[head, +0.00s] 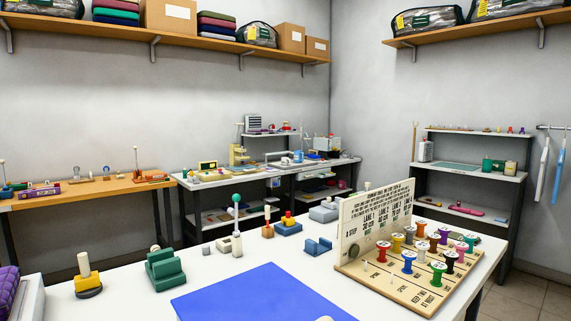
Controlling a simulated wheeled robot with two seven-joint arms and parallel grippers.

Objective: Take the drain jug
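I cannot pick out a drain jug for certain. A small blue vessel (298,156) stands on the far bench along the back wall, too small to tell whether it is a jug. A green cup-like vessel (487,165) and a grey-white canister (425,151) stand on the right-hand shelf unit. Neither of my grippers shows in the head view.
A white table (130,290) fills the front, with a blue mat (262,295), a board of colored spools (405,262) and several small fixtures. A wooden bench (90,193) stands left. Wall shelves (215,42) hold boxes and bagged comforters. Floor (525,295) shows at right.

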